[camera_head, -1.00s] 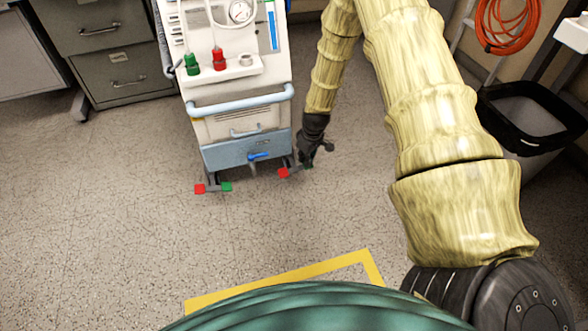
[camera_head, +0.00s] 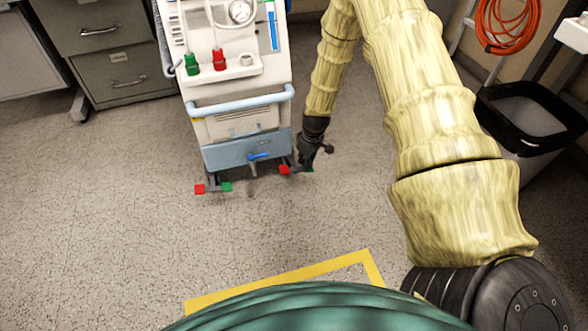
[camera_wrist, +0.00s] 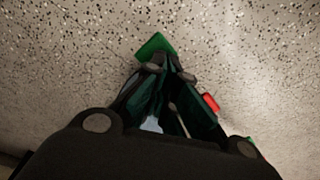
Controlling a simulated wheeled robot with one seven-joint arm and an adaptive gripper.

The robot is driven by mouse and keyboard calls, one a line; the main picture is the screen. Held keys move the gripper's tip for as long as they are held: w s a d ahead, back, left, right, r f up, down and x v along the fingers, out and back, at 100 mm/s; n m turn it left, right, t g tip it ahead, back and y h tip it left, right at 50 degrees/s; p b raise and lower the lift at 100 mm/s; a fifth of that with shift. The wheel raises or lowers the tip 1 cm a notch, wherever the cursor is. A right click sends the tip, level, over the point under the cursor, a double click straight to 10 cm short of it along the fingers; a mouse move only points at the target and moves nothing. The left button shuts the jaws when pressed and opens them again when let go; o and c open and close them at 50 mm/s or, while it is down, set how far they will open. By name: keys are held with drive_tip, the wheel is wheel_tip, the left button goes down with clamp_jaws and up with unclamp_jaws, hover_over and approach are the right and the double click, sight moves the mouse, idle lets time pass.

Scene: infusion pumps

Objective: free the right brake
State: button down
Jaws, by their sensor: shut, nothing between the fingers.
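The white pump cart (camera_head: 238,110) stands upright on the floor. Its right brake is a short bar low at the cart's front right corner, with a red end (camera_head: 284,170) and a green end (camera_head: 309,169). My gripper (camera_head: 303,164) is shut and empty, pointing down at the green end. In the wrist view the closed fingertips (camera_wrist: 168,68) are right at a green pad (camera_wrist: 155,46); I cannot tell whether they touch it. A red pad (camera_wrist: 211,102) shows to the right of the fingers. The left brake has a red end (camera_head: 200,189) and a green end (camera_head: 226,187).
A blue lever (camera_head: 258,156) sits low on the cart's front, below the light blue handle bar (camera_head: 240,103). A grey drawer cabinet (camera_head: 110,50) stands at the left, a black-rimmed bin (camera_head: 530,115) at the right. The floor in front is clear up to yellow tape (camera_head: 290,275).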

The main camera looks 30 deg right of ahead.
wheel_tip(320, 180, up, 7)
drive_tip(key=p, duration=0.6)
idle(0.3)
drive_tip(key=shift+f, duration=0.1)
idle(0.3)
drive_tip(key=s+a+f+m+g+p, duration=0.1)
drive_tip(key=s+a+f, duration=0.2)
drive_tip(key=s+a, duration=0.6)
drive_tip(key=s+a+f+m, duration=0.1)
drive_tip(key=s+a+f, duration=0.35)
drive_tip(key=s, duration=0.75)
drive_tip(key=s+a+r+m, duration=0.1)
drive_tip(key=s+a+r, duration=0.15)
drive_tip(key=s, duration=0.65)
drive_tip(key=s+a+r+m, duration=0.1)
drive_tip(key=s+a, duration=0.3)
drive_tip(key=s, duration=0.5)
wheel_tip(320, 180, up, 38)
drive_tip(key=p, duration=3.8)
drive_tip(key=shift+a+g+h+p, duration=0.2)
drive_tip(key=shift+g+h+p, duration=0.1)
drive_tip(key=shift+g, duration=0.1)
